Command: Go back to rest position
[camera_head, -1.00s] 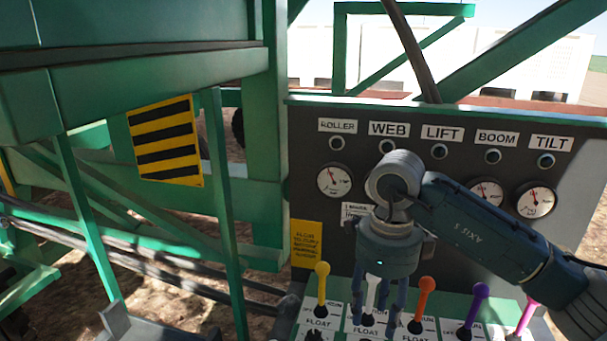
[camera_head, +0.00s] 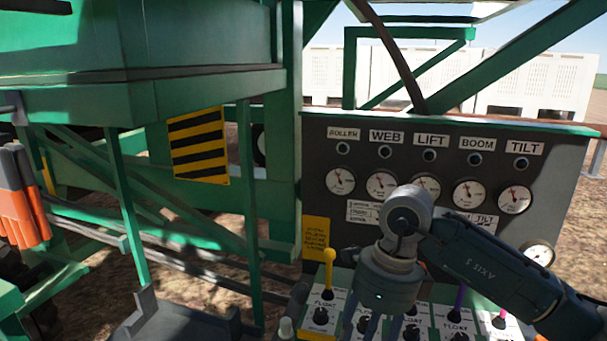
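My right gripper (camera_head: 372,325) hangs fingers-down over the lever panel (camera_head: 345,300) at the bottom of the view. Its fingers stand apart and look open, with the tips near the lower picture edge. The yellow lever (camera_head: 329,265) stands to its left. The purple lever (camera_head: 460,296) and pink lever (camera_head: 503,313) show to its right, partly behind my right arm. An orange lever is mostly hidden behind the wrist, and the white lever is hidden by the gripper. My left gripper is not in view.
A dark gauge panel (camera_head: 315,160) labelled ROLLER, WEB, LIFT, BOOM and TILT stands behind my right arm. Green beams (camera_head: 290,130) and a yellow-black striped plate (camera_head: 199,146) fill the left. Orange cylinders (camera_head: 22,205) show at the far left edge.

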